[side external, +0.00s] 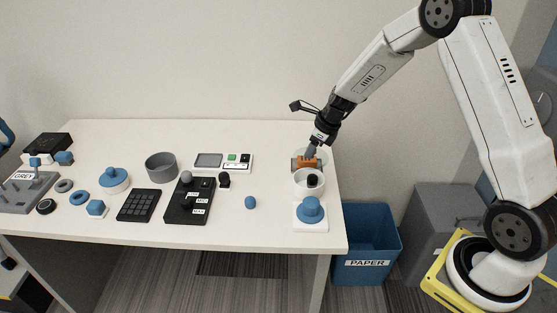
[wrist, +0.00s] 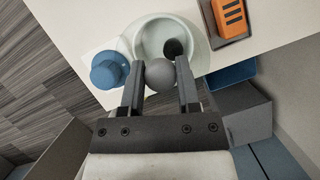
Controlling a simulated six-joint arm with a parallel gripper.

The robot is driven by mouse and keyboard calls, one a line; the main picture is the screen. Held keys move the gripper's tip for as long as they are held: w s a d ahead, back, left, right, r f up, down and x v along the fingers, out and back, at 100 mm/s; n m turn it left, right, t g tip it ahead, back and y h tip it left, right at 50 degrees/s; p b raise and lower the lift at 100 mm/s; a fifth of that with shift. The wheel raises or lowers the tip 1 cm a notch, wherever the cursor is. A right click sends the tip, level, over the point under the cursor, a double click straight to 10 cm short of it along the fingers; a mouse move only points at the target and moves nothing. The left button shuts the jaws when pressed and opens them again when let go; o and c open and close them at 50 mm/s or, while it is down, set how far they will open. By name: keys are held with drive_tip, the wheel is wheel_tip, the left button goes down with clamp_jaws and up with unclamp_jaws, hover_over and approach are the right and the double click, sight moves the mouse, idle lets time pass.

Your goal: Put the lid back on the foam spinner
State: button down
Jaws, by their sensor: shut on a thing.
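My gripper (side external: 312,146) is at the right end of the table, shut on a round grey knob (wrist: 160,76). The knob appears to belong to a clear lid, whose edge is hard to make out. In the wrist view the knob sits between the two fingertips (wrist: 159,68). The foam spinner looks like the white round bowl (side external: 309,188) with a dark piece in its middle. It also shows just beyond the fingertips in the wrist view (wrist: 145,35), partly covered by the knob. In the side view my gripper is above and behind the bowl.
An orange and dark device (side external: 306,163) stands close behind the bowl. A blue knobbed piece (side external: 311,211) sits on a white base in front. The table's right edge is near, with a blue paper bin (side external: 366,240) below. A blue ball (side external: 250,202) lies to the left.

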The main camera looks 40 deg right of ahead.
sight(314, 159)
drive_tip(key=shift+f, duration=0.15)
drive_tip(key=shift+f, duration=3)
drive_tip(key=shift+f, duration=0.2)
idle(0.5)
unclamp_jaws()
drive_tip(key=shift+r, duration=0.1)
idle(0.3)
drive_tip(key=shift+r, duration=3.4)
